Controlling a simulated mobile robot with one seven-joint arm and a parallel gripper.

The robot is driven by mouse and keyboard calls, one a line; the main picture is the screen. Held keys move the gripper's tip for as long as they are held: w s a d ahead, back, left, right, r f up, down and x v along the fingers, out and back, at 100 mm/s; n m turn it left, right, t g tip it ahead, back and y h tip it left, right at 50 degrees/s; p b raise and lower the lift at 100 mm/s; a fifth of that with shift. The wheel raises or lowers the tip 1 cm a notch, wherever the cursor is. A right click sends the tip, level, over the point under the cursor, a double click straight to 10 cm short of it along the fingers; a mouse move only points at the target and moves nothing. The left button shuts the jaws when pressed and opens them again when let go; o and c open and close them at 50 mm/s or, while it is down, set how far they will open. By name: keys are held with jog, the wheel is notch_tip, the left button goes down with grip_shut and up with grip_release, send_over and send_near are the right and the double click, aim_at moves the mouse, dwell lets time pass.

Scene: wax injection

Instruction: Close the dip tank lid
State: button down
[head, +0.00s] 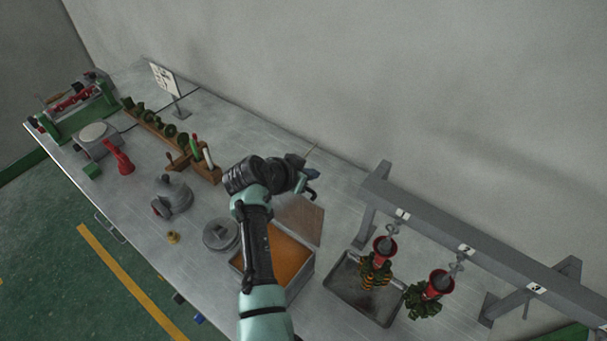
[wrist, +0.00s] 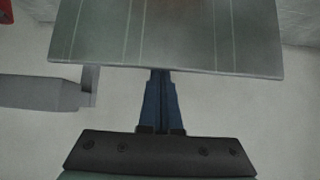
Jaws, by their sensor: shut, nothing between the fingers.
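The dip tank (head: 308,272) is an open metal box with orange wax inside, on the bench in the head view. Its lid (head: 302,220) stands open at the tank's back side, a flat grey panel with a brownish tint. My gripper (head: 312,194) is shut and empty near the lid's upper edge. In the wrist view the grey lid (wrist: 170,40) fills the upper middle, and my blue fingers (wrist: 160,75) meet at its lower edge in the picture. I cannot tell whether they touch it. My arm hides part of the tank.
A grey rack (head: 470,250) with hanging red-topped wax trees stands right of the tank, over a metal tray (head: 340,290). A wooden tool holder (head: 207,172) stands farther left. The wall runs behind the bench.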

aim_at(298, 207)
jog(key=shift+s+a+p, duration=0.65)
jog(key=shift+s+a, duration=0.1)
jog(key=shift+s, duration=0.25)
jog(key=shift+f, duration=0.1)
jog(key=shift+f+b, duration=0.1)
jog(key=shift+b, duration=0.25)
